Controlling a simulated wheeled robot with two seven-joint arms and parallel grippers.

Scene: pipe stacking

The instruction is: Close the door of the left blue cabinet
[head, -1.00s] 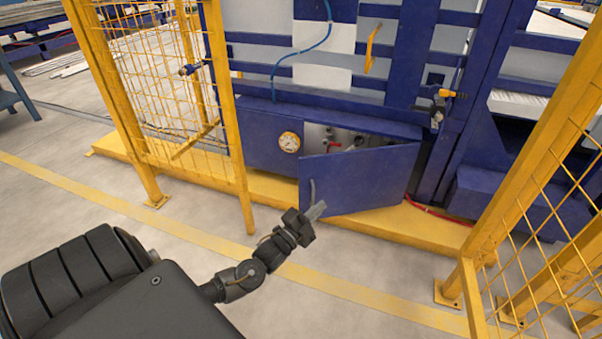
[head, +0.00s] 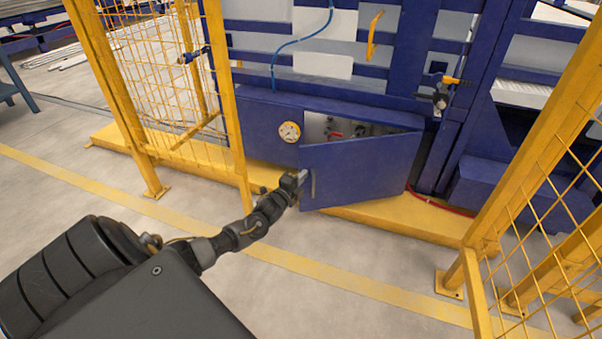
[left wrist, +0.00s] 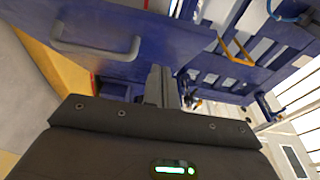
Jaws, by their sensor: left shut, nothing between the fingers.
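The blue cabinet (head: 262,130) stands low in the blue frame, with a round gauge (head: 289,132) on its front. Its door (head: 365,168) is hinged on the right and stands partly open, so the inside shows above it. The door has a grey handle (head: 312,184) at its left edge. My left gripper (head: 302,175) is shut and empty, with its tip by the door's left edge near the handle; I cannot tell if it touches. In the left wrist view, the shut fingers (left wrist: 161,85) point at the door (left wrist: 140,38), with the handle (left wrist: 95,48) to their left. My right gripper is out of view.
A yellow mesh fence (head: 165,90) stands at the left and another yellow fence post (head: 540,160) at the right. A yellow floor beam (head: 395,221) runs below the cabinet. The grey floor in front is clear.

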